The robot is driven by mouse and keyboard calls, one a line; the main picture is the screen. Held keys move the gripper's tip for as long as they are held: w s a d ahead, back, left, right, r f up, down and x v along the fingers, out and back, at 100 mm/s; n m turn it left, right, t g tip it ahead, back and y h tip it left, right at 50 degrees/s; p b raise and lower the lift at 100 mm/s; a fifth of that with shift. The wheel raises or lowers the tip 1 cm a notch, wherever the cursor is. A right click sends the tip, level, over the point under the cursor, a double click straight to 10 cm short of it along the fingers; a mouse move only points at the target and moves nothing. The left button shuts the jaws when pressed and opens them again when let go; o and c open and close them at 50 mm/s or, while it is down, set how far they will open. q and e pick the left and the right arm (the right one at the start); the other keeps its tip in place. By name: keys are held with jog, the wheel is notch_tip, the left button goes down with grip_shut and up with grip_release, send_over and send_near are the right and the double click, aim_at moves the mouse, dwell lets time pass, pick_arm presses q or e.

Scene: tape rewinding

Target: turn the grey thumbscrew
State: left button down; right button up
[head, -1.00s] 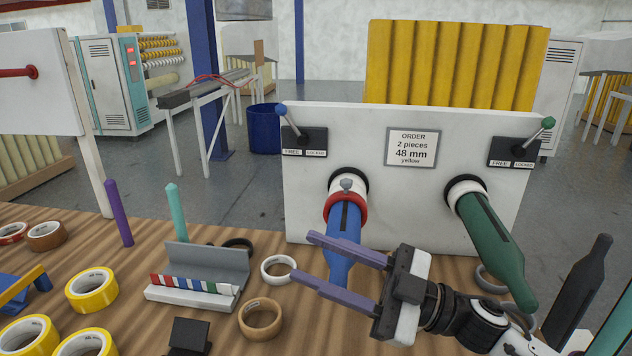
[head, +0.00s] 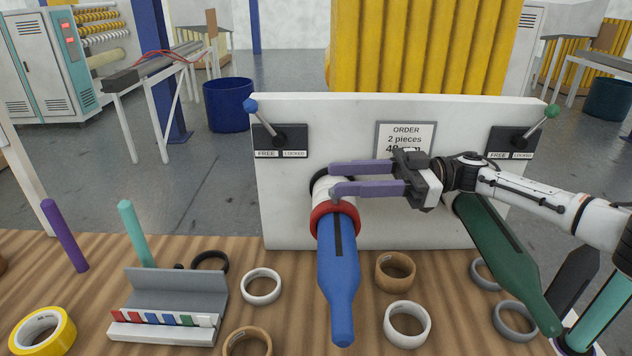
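The grey thumbscrew (head: 336,190) stands on top of the red collar (head: 335,217), which sits around the root of the blue mandrel (head: 338,280). It is small and partly hard to separate from my near fingertip. My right gripper (head: 333,179) reaches in from the right with its two purple fingers parted, one farther and one nearer. The near fingertip overlaps the thumbscrew in the picture; I cannot tell whether they touch. Nothing shows gripped between the fingers. My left gripper is not in view.
A white panel (head: 285,200) stands behind, with a blue-knobbed lever (head: 265,120) and a green-knobbed lever (head: 535,128). A green mandrel (head: 500,255) sticks out under my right forearm. Tape rolls and a grey holder (head: 175,290) lie on the wooden table.

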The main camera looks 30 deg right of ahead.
jog(key=shift+s+d+f+m, duration=0.1)
jog(key=shift+d+f+m, duration=0.1)
jog(key=shift+f, duration=0.25)
jog(key=shift+s+d+f+m, duration=0.1)
jog(key=shift+d+f, duration=0.1)
jog(key=shift+f, duration=0.25)
jog(key=shift+a+f, duration=0.2)
jog(key=p+x, duration=0.1)
jog(key=x, duration=0.5)
jog(key=shift+w+a+p, duration=0.15)
jog(key=shift+a+p, duration=0.25)
grip_shut()
jog(key=shift+f, duration=0.1)
jog(key=shift+m+t, duration=0.3)
